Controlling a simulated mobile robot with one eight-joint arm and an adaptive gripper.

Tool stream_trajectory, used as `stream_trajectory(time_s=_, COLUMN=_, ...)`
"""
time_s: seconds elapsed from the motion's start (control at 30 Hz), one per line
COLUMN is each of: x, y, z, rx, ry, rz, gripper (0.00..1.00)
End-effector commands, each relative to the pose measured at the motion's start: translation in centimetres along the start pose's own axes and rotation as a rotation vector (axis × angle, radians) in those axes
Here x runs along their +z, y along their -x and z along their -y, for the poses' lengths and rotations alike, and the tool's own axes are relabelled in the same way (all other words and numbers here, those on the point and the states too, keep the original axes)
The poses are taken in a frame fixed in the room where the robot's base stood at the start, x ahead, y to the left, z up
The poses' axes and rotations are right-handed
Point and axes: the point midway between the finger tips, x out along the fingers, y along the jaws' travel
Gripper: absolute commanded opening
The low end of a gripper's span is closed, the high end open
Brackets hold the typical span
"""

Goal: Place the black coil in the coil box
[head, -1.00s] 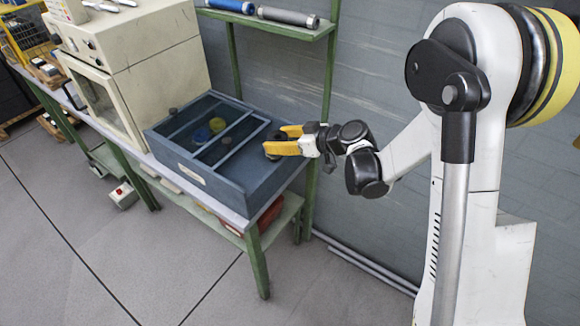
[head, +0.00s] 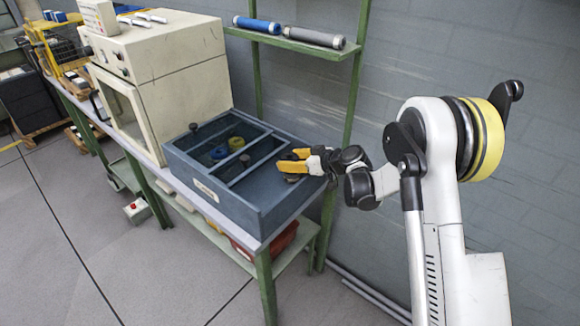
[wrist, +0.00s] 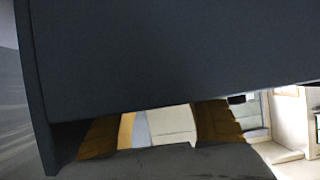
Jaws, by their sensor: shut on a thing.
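The coil box (head: 218,188) is a blue-grey open tray with compartments on the bench. My gripper (head: 294,162), with yellow fingers, is over the far part of its wide right compartment. A small dark round thing, seemingly the black coil (head: 292,178), shows just under the fingertips, largely hidden by them. The fingers are shut on it. I cannot tell whether the coil touches the box floor. In the wrist view the brown-yellow fingers (wrist: 160,130) show below a large dark panel, and a dark curved surface fills the bottom edge.
A yellow coil (head: 236,143) and a blue coil (head: 219,152) lie in the left compartments, with dark knob-like pieces (head: 193,127) near them. A beige oven-like machine (head: 165,65) stands left of the box. A shelf (head: 300,45) with two cylinders and a green post are behind.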

Motion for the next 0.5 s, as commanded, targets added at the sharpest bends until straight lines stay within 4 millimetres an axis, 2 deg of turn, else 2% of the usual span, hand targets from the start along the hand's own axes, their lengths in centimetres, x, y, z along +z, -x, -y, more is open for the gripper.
stream_trajectory(time_s=0.07, x=1.22, y=-0.59, z=-0.02, rx=0.0, ry=0.0, rz=0.0, gripper=0.18)
stream_trajectory(time_s=0.1, x=1.33, y=-0.64, z=-0.01, rx=0.0, ry=0.0, rz=0.0, gripper=0.14)
stream_trajectory(time_s=0.27, x=1.25, y=-0.54, z=0.03, rx=-0.001, ry=0.001, rz=0.002, gripper=0.13)
stream_trajectory(time_s=0.3, x=1.28, y=-0.54, z=0.04, rx=-0.001, ry=0.001, rz=0.002, gripper=0.6)
stream_trajectory(time_s=0.5, x=1.22, y=-0.53, z=0.03, rx=-0.001, ry=0.001, rz=0.001, gripper=0.6)
